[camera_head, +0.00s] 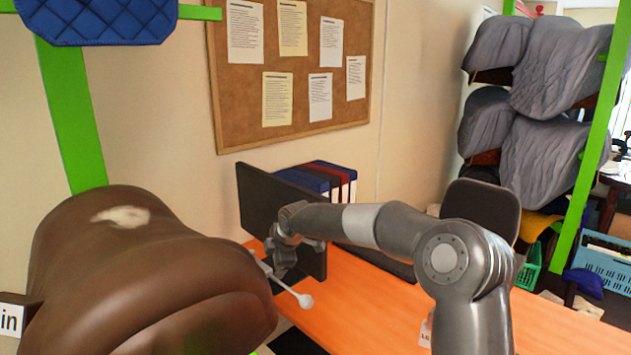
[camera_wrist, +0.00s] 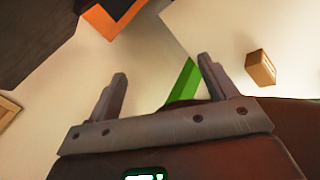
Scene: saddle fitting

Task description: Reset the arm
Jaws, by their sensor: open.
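My arm reaches from the lower right across the orange desk (camera_head: 370,300) in the head view. My gripper (camera_head: 303,300) is beside the right side of a brown saddle (camera_head: 150,275), in front of a dark monitor (camera_head: 255,205). In the wrist view my gripper (camera_wrist: 165,85) has its two fingers spread apart with nothing between them. A pale wall and a green post (camera_wrist: 184,82) show beyond the fingers. In the head view I cannot tell whether the gripper touches the saddle.
A cork board (camera_head: 285,95) with several papers hangs on the wall. Binders (camera_head: 325,180) stand behind the monitor. A black chair (camera_head: 482,205) is behind my arm. Grey covered saddles (camera_head: 560,60) hang on a green rack at right. A blue pad (camera_head: 95,20) hangs at upper left.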

